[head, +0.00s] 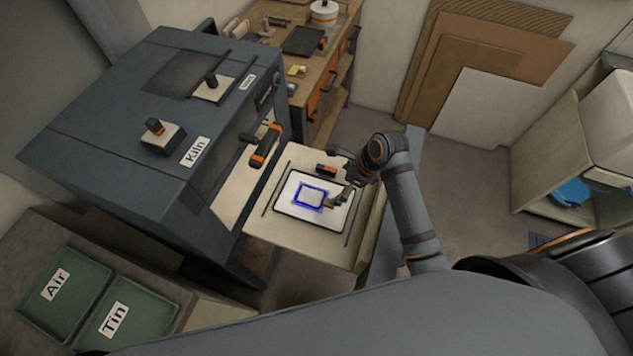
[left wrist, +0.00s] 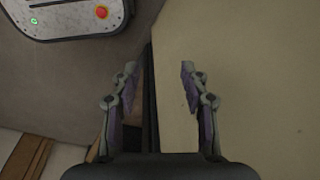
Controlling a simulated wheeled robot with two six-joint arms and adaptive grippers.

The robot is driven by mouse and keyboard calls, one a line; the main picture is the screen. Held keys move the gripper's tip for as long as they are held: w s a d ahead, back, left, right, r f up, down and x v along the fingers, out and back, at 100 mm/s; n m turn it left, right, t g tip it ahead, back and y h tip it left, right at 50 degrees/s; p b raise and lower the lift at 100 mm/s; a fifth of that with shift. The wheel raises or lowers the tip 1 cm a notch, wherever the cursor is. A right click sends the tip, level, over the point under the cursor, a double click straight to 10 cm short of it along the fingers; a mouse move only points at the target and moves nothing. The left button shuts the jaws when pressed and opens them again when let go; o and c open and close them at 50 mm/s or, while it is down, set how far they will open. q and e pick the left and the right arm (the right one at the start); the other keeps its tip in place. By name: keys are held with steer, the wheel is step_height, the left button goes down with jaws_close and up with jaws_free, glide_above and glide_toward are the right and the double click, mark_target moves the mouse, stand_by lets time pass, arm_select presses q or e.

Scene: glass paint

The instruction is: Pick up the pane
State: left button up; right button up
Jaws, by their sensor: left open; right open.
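The pane (head: 309,196) shows in the head view as a small pale square with a blue painted outline. It lies flat on a white, dark-edged mat (head: 288,210) on the pale bench in front of the kiln. My right gripper (head: 334,203) is open at the pane's right side, low over the mat; whether it touches the pane I cannot tell. My left gripper (left wrist: 158,78) is open and empty in the left wrist view, above a beige surface and a dark gap. The pane does not show in that view.
The kiln (head: 120,110) stands left of the bench (head: 335,250). Green trays marked Air (head: 80,270) and Tin (head: 150,305) lie lower left. Boards (head: 490,105) lean on the back wall. A panel with green and red buttons (left wrist: 70,14) shows in the left wrist view.

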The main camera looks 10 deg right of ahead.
mark_target(322, 200)
steer(key=a+f, duration=0.1)
steer(key=s+a+f, duration=0.1)
steer(key=shift+f+p, duration=0.3)
steer(key=shift+p, duration=0.05)
steer(key=shift+w+a+f, duration=0.1)
steer(key=shift+w+f, duration=0.45)
steer(key=shift+f, duration=0.3)
steer(key=shift+p+x, duration=0.75)
steer(key=shift+x, duration=0.2)
steer(key=x, duration=0.3)
steer(key=shift+a, duration=0.25)
steer(key=shift+f, duration=0.1)
arm_select(q)
steer(key=s+r, duration=0.2)
steer(key=shift+s+a+r, duration=0.3)
steer(key=shift+s+a, duration=0.1)
arm_select(e)
steer(key=c, duration=1.1)
